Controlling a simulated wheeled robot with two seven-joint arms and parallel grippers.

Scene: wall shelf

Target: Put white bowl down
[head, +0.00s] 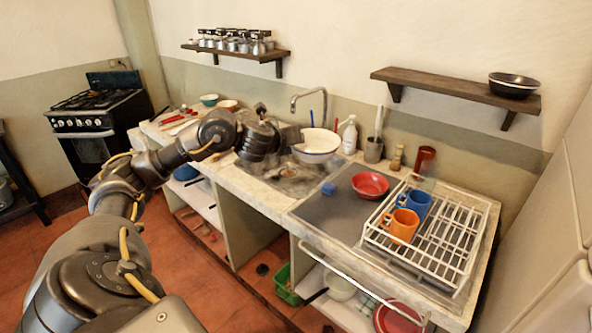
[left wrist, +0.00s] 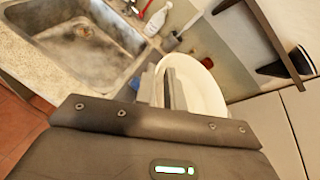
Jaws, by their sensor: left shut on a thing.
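The white bowl (head: 318,143) is held in the air above the right side of the sink (head: 280,180), near the faucet. My left gripper (head: 295,141) is shut on the bowl's left edge. In the left wrist view the bowl (left wrist: 205,88) shows behind the gripper fingers (left wrist: 163,92), which partly cover its near side. My right gripper is not in view.
A wall shelf (head: 440,86) at the right holds a dark bowl (head: 514,87); its left part is bare. Another shelf (head: 232,51) holds several jars. A red bowl (head: 370,185), blue sponge (head: 329,188) and white dish rack (head: 455,240) with mugs are on the counter.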

